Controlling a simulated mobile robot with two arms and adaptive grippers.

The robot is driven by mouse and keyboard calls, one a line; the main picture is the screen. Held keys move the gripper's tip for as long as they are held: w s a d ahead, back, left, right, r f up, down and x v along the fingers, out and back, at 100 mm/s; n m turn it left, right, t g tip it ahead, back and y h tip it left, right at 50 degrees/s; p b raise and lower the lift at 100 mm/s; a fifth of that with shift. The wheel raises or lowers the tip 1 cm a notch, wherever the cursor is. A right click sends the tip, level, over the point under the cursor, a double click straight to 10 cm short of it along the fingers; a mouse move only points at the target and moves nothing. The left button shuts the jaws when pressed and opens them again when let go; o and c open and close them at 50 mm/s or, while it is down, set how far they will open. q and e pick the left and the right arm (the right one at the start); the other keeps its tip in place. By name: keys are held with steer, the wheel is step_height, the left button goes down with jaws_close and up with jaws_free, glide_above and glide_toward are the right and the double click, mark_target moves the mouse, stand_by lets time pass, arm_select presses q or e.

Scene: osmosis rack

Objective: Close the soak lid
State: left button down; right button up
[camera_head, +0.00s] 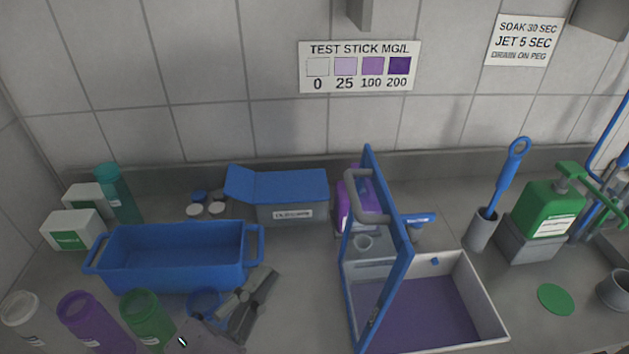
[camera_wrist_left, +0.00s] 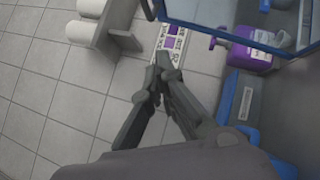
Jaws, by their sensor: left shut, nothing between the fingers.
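The soak lid (camera_head: 402,262) is a blue-framed panel with a grey handle (camera_head: 366,205). It stands upright, open, at the left side of the white soak tray (camera_head: 484,290), which has a purple bottom. Part of the lid's blue frame (camera_wrist_left: 232,38) shows at the top right of the left wrist view. My left gripper (camera_head: 262,286) is shut and empty, left of the lid and apart from it, in front of the blue bin. Its shut fingers also show in the left wrist view (camera_wrist_left: 162,72). My right gripper is not in view.
A blue bin (camera_head: 170,282) and bottles, one green (camera_head: 146,318), surround my left gripper. A brush holder (camera_head: 482,230) and green dispenser (camera_head: 548,208) are right of the tray.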

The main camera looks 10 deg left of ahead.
arm_select(q)
steer(key=w+d+r+p, duration=0.1)
steer(key=w+d+r, duration=0.5)
steer(key=w+d, duration=0.1)
steer(key=shift+w+d+r+t+p, duration=0.15)
steer(key=shift+w+d+t+p, duration=0.2)
steer(key=shift+w, duration=0.45)
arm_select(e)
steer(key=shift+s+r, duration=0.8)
